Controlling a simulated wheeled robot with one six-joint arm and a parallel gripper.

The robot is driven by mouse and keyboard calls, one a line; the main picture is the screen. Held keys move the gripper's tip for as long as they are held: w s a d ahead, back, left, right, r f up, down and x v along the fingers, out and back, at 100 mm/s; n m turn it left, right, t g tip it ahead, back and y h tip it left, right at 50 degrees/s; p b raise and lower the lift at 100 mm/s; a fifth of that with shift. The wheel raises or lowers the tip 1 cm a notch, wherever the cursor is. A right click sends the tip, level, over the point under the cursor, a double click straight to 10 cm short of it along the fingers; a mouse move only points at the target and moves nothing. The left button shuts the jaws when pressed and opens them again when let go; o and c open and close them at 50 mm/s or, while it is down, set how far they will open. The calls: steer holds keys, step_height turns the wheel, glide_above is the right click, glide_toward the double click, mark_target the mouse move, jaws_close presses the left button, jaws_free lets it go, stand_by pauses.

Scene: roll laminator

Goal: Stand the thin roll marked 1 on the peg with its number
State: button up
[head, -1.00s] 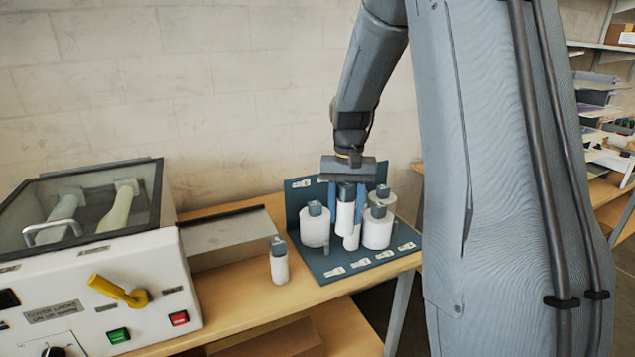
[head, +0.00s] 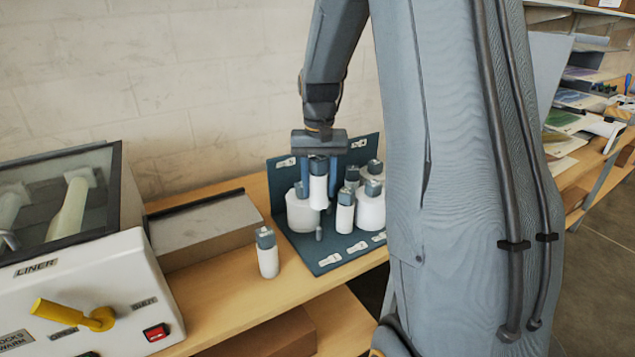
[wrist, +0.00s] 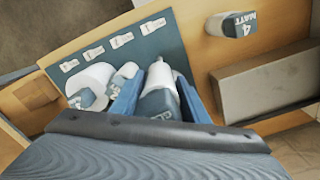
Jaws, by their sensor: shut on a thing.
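My gripper (head: 318,190) is shut on a thin white roll (head: 318,189) with a dark grey cap, held upright above the dark blue peg board (head: 330,262). A bare short peg (head: 319,233) shows just below the held roll, with a gap between them in the head view. In the wrist view the held roll (wrist: 161,75) sits between the blue fingers; I cannot read its cap number clearly. Another thin roll (head: 345,216) stands to the right of the held one. Number labels (head: 329,260) lie along the board's front edge.
Large rolls stand on the board at left (head: 297,218) and right (head: 371,210), close to my gripper. A thin roll marked 4 MATT (wrist: 236,26) stands alone on the table (head: 215,290). A grey box (head: 200,230) and the laminator (head: 90,265) are at left.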

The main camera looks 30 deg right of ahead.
steer(key=b, duration=0.5)
glide_above(319, 230)
steer(key=shift+w+f, duration=0.1)
steer(key=shift+f, duration=3.05)
steer(key=shift+f+b, duration=0.3)
steer(key=shift+f, duration=0.95)
steer(key=shift+f, duration=0.2)
steer(key=shift+f, duration=0.35)
steer(key=shift+f, duration=1.05)
steer(key=o, duration=1.2)
steer(key=shift+c, duration=0.2)
